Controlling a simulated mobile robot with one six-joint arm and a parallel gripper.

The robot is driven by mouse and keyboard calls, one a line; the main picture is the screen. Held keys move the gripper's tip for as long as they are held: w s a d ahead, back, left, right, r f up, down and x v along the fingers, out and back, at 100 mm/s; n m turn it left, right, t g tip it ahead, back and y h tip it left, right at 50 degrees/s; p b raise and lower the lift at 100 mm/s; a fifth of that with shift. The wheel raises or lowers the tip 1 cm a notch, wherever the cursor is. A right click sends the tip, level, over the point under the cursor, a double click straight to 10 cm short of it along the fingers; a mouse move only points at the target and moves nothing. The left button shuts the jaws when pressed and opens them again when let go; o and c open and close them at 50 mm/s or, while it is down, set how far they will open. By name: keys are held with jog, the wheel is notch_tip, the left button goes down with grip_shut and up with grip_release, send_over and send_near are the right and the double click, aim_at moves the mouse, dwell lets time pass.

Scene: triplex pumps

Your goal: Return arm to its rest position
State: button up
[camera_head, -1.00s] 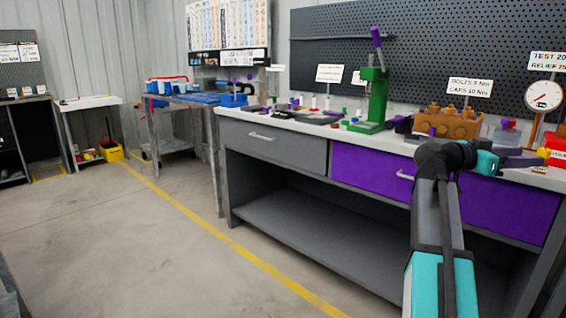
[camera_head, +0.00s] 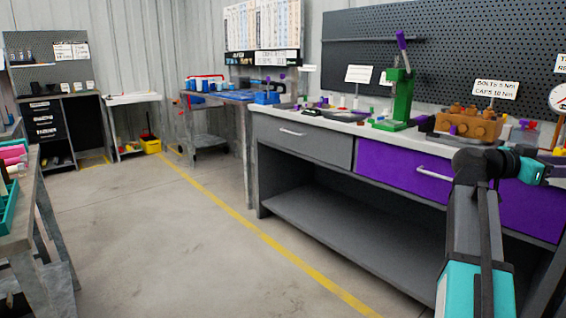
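My arm rises from the lower right, with a teal lower link and a dark grey upper link. It bends at a dark wrist with a teal band. My gripper (camera_head: 558,171) points to the right at about the height of the workbench top (camera_head: 352,129), in front of the purple drawer (camera_head: 400,172). It is small and partly hidden by the wrist, so I cannot tell whether its fingers are open or shut. I see nothing clearly held in it.
A green press (camera_head: 397,100) and a brown pump block (camera_head: 468,124) stand on the workbench. A grey table with bins (camera_head: 35,235) stands at the left edge. The concrete floor (camera_head: 150,240) is open between them, crossed by a yellow line (camera_head: 290,258).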

jog(key=w+a+f+n+t+y+p, duration=0.1)
jog(key=w+a+f+n+t+p, duration=0.15)
jog(key=w+a+f+p, duration=0.35)
jog(key=w+a+f+n+t+y+p, duration=0.1)
jog(key=w+a+f+n+p, duration=0.25)
jog(key=w+f+p, duration=0.4)
jog(key=a+f+n+y+p, duration=0.2)
jog(key=a+f+p, duration=0.3)
jog(key=f, duration=0.5)
jog(key=a+f+n+y+p, duration=0.2)
jog(key=a+f+p, duration=0.2)
jog(key=a+f, duration=0.4)
jog(key=s+a+f+n+g+y+p, duration=0.2)
jog(key=s+a+f+n+y+p, duration=0.2)
jog(key=s+a+f+p, duration=0.75)
jog(key=s+a+f+n+g+y, duration=0.2)
jog(key=s+a+f+n+y, duration=0.1)
jog(key=s+a, duration=0.7)
jog(key=s+a+f+n+g+y, duration=0.1)
jog(key=s+a+f+n+y, duration=0.2)
jog(key=s+a+f, duration=0.4)
jog(key=s+a+y, duration=0.1)
jog(key=s+a, duration=0.2)
jog(key=s, duration=0.3)
jog(key=shift+s+g+y, duration=0.15)
jog(key=shift+g+y, duration=0.2)
jog(key=shift+y, duration=0.05)
